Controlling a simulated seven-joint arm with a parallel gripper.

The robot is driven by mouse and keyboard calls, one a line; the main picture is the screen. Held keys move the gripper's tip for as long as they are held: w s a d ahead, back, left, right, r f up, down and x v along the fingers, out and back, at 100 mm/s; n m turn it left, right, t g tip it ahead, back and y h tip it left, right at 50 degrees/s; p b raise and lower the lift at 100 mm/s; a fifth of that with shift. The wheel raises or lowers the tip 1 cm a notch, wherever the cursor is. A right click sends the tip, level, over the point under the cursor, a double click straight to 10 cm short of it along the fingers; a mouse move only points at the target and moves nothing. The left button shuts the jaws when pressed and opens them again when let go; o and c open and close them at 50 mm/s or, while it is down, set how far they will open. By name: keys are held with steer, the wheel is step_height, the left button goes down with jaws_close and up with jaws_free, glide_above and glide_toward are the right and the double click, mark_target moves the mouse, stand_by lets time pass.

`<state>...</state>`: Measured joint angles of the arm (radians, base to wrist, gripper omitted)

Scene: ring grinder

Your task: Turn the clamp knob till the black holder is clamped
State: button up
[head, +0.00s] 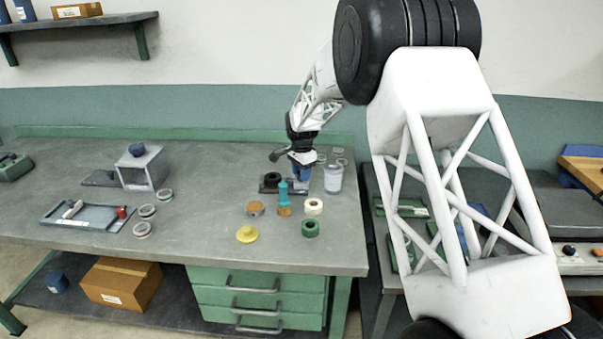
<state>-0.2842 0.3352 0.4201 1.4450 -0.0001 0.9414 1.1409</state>
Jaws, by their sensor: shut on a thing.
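My gripper (301,158) points down over the small dark fixture at the back right of the bench. It is shut on the clamp knob at the top of the blue clamp (302,173); the jaws largely hide the knob. The black holder (272,180) is a dark round piece sitting low at the left end of the same fixture, left of the blue clamp. The view is too small to tell how tightly the holder is held.
A clear jar (333,178) stands close to the right of the fixture. A grey box (142,170) and tray (60,222) are left.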

steer(key=shift+m, duration=0.6)
steer(key=o, duration=0.9)
steer(key=shift+r, duration=0.1)
steer(key=shift+r, duration=3.85)
